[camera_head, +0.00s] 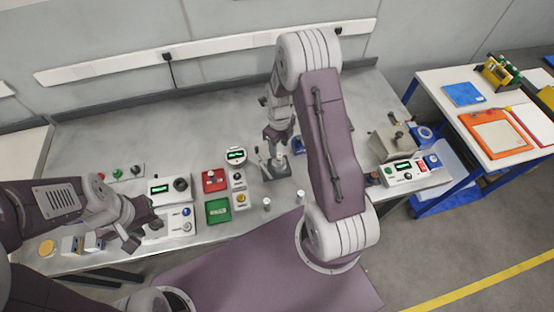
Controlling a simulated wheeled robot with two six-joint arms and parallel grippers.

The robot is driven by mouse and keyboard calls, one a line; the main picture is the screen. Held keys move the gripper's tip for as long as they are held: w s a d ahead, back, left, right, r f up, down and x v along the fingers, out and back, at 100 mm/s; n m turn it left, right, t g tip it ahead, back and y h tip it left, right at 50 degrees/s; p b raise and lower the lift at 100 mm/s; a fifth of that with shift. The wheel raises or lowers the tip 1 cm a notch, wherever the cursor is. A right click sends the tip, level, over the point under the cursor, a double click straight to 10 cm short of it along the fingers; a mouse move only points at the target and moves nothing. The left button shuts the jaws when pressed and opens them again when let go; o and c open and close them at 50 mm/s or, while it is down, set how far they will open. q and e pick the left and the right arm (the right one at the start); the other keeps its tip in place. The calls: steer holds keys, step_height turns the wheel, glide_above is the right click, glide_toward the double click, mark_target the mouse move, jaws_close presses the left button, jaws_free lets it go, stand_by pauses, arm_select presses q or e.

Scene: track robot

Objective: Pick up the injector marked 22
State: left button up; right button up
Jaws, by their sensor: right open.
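No marking 22 can be read at this size, so I cannot tell which thing is that injector. A small pale cylinder (266,203) stands near the bench's front edge, and another small pale cylinder (300,196) stands to its right. My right gripper (275,150) is open and points down over a small grey holder (275,168) in the middle of the bench. Whether anything is between its fingers is too small to tell. My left gripper (142,228) is open over the left part of the bench, beside a light control box (182,222).
The grey bench (130,125) is bare toward the back. A red box (214,180), a green box (217,211) and display units (168,189) stand at centre-left. A device with a display (405,172) stands at the right end. A white side table (450,105) holds trays.

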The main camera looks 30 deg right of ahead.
mark_target(279, 155)
steer(key=shift+a+f, duration=0.1)
steer(key=shift+f, duration=0.6)
steer(key=f, duration=0.1)
steer(key=f+p, duration=0.1)
steer(key=f, duration=0.2)
steer(key=shift+s+f+p, duration=0.2)
steer(key=shift+s+p, duration=0.1)
steer(key=shift+p, duration=0.1)
steer(key=shift+w+f, duration=0.1)
steer(key=shift+f, duration=0.35)
jaws_close()
